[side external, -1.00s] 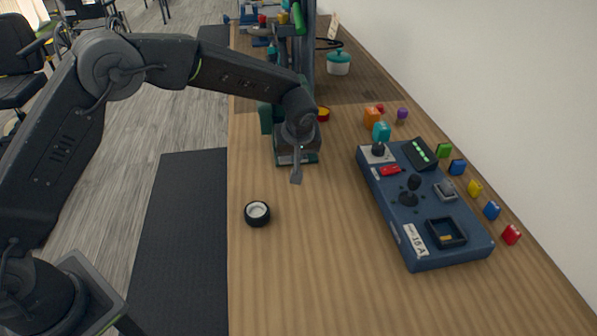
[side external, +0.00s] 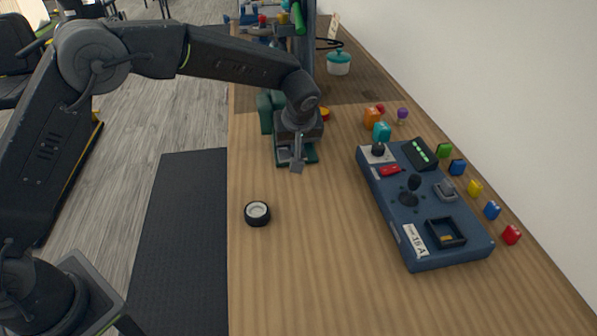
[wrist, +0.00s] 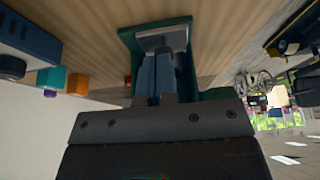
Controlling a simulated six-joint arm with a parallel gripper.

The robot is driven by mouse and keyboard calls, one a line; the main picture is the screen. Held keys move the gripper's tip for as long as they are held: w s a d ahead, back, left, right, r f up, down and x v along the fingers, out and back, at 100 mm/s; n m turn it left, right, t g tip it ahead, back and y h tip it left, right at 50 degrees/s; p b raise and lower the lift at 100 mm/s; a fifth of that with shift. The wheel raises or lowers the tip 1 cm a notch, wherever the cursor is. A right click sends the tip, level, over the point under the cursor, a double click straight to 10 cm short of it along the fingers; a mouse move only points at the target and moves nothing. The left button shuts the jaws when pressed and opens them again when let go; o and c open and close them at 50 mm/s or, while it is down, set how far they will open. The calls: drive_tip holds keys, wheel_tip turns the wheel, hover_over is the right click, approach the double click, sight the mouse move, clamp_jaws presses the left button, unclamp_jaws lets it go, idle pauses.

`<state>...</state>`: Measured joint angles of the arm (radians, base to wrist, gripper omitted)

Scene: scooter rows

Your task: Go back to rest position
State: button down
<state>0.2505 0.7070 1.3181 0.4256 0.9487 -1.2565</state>
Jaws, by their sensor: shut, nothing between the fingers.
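My gripper (side external: 298,166) is shut and empty above the wooden table (side external: 300,270). Its fingertips point down, beside and in front of a dark green fixture (side external: 268,108); whether they touch it I cannot tell. In the wrist view my gripper (wrist: 163,42) has its fingers together, with the green fixture (wrist: 128,40) around and behind them. My arm reaches in from the left, its elbow bent high.
A teal-lidded pot (side external: 338,64) is further back. The table's near middle is clear.

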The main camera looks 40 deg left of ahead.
drive_tip(key=shift+s+d+r, duration=0.2)
drive_tip(key=shift+r, duration=0.4)
drive_tip(key=s+a+r+m+t+h, duration=0.1)
drive_tip(key=s+a+r+m, duration=0.15)
drive_tip(key=s+r, duration=0.5)
drive_tip(key=s+a+r+m+h, duration=0.1)
drive_tip(key=s+a+r+m, duration=0.1)
drive_tip(key=s+a+r, duration=0.35)
drive_tip(key=s+m+t+h, duration=0.1)
drive_tip(key=s+m, duration=0.3)
drive_tip(key=s, duration=1.6)
drive_tip(key=shift+s+f, duration=0.2)
